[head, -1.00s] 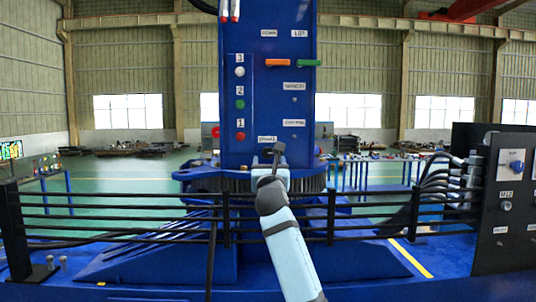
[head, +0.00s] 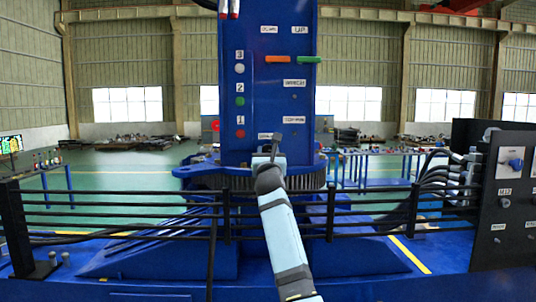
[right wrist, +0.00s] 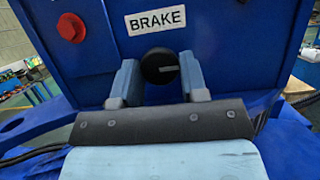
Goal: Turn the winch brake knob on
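The winch brake knob (right wrist: 158,66) is a round black knob with a pale mark pointing right. It sits on the blue column under the white BRAKE label (right wrist: 156,20) in the right wrist view. My right gripper (right wrist: 159,76) is open, with one blue-grey finger on each side of the knob. In the head view my right gripper (head: 276,142) is at the low front of the blue column (head: 262,105), and the knob cannot be made out there. My left gripper is not in view.
A red button (right wrist: 71,27) is left of the label. Above in the head view are green (head: 240,101) and white (head: 239,68) buttons and orange (head: 277,59) and green (head: 306,60) levers. A black railing (head: 130,208) crosses in front. A dark control panel (head: 505,200) stands right.

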